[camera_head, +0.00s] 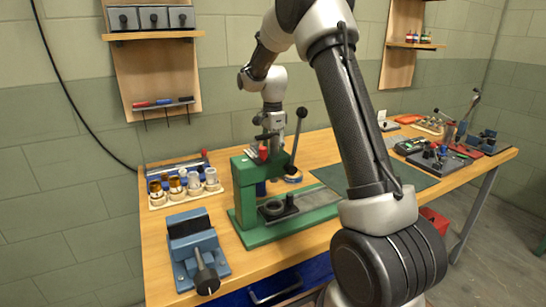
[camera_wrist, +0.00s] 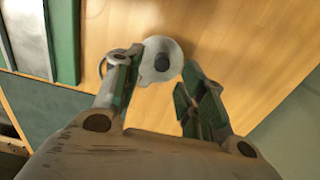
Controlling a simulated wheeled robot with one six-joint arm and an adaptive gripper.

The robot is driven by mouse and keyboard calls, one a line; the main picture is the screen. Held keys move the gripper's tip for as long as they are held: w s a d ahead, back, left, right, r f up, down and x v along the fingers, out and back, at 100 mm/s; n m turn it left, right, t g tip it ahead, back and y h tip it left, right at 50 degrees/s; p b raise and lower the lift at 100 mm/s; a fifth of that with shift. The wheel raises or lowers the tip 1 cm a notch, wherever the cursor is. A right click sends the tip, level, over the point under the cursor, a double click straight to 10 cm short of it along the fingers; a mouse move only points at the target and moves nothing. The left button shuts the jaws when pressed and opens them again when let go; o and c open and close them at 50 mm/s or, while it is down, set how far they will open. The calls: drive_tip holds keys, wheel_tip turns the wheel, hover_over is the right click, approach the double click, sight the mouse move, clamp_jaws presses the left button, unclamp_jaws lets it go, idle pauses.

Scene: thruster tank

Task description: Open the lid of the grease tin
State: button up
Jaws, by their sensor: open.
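The grease tin appears to be the round pale thing (camera_wrist: 160,60) on the wooden bench in the wrist view, with a dark grey round knob or spot near its middle. My gripper (camera_wrist: 152,80) is open, its two fingers apart on either side of the tin's near edge in the picture. I cannot tell its height above the lid or whether a finger touches it. In the head view my gripper (camera_head: 270,138) hangs behind the green press, fingertips partly hidden.
The green press (camera_head: 246,200) with its black-knobbed lever (camera_head: 298,135) stands close in front of my gripper. A blue vise (camera_head: 193,245) and a tray of small parts (camera_head: 185,187) are to the left. A green mat (camera_head: 335,178) lies to the right.

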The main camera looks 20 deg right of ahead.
wheel_tip(320, 180, up, 8)
drive_tip(key=shift+r, duration=0.2)
drive_tip(key=shift+s, duration=0.1)
idle(0.4)
